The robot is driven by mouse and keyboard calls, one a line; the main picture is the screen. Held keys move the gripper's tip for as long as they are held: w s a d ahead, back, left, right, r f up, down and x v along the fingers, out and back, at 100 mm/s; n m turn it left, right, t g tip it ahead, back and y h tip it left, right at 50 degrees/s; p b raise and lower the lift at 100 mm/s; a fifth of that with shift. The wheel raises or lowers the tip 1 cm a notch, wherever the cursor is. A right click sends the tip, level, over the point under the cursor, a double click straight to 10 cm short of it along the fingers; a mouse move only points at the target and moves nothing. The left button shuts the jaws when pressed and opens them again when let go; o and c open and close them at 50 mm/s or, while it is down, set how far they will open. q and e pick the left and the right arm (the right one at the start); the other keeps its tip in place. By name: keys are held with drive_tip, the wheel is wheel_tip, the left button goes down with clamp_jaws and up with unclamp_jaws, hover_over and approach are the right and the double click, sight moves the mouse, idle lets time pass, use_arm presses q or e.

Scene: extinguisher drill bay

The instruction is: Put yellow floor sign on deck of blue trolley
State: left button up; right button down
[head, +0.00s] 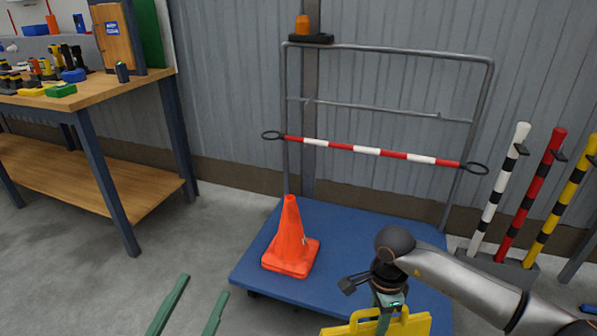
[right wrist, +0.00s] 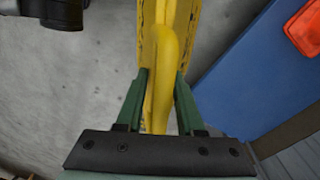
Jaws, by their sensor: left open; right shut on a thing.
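The yellow floor sign (head: 410,326) shows at the bottom edge of the head view, its lower part cut off. My right gripper (head: 386,303) is shut on its top, which also shows between the green fingers in the right wrist view (right wrist: 158,35). The blue trolley's deck (head: 345,230) is behind the sign in the head view. In the right wrist view, concrete floor lies around the sign and the deck (right wrist: 255,75) is to its right, with a gap between them. My left gripper (head: 206,284) is open and empty, left of the trolley's front corner.
An orange cone (head: 290,240) stands on the deck's left part. A red-white bar (head: 370,152) spans the trolley's handle frame (head: 400,50). Striped posts (head: 530,195) stand right. A workbench (head: 100,90) is left. The deck right of the cone looks clear.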

drive_tip(key=r+n, duration=0.2)
drive_tip(key=r, duration=0.1)
drive_tip(key=r+n, duration=0.2)
drive_tip(key=n, duration=0.1)
drive_tip(key=d+r+n, duration=0.1)
drive_tip(key=r+n, duration=0.2)
drive_tip(key=shift+s+r, duration=0.35)
use_arm(q)
drive_tip(key=s+a+f+n+g+y+p, duration=0.3)
drive_tip(key=s+f+n+g+y+p, duration=0.2)
drive_tip(key=p, duration=1.9)
drive_tip(key=shift+s+f+g+y, duration=0.3)
drive_tip(key=shift+s+f+g, duration=1.35)
drive_tip(key=shift+f+g, duration=1.55)
use_arm(e)
drive_tip(key=s+r+n, duration=0.2)
drive_tip(key=r+n, duration=0.1)
drive_tip(key=r, duration=0.6)
drive_tip(key=s+d+r+n, duration=0.1)
drive_tip(key=s+r+n, duration=0.1)
drive_tip(key=r, duration=0.8)
drive_tip(key=s+d+r+n, duration=0.1)
drive_tip(key=s+r+n, duration=0.2)
drive_tip(key=r, duration=0.6)
drive_tip(key=shift+s+r+n+t+h, duration=0.2)
drive_tip(key=shift+s+n+t+h, duration=0.1)
drive_tip(key=shift+s+t, duration=0.15)
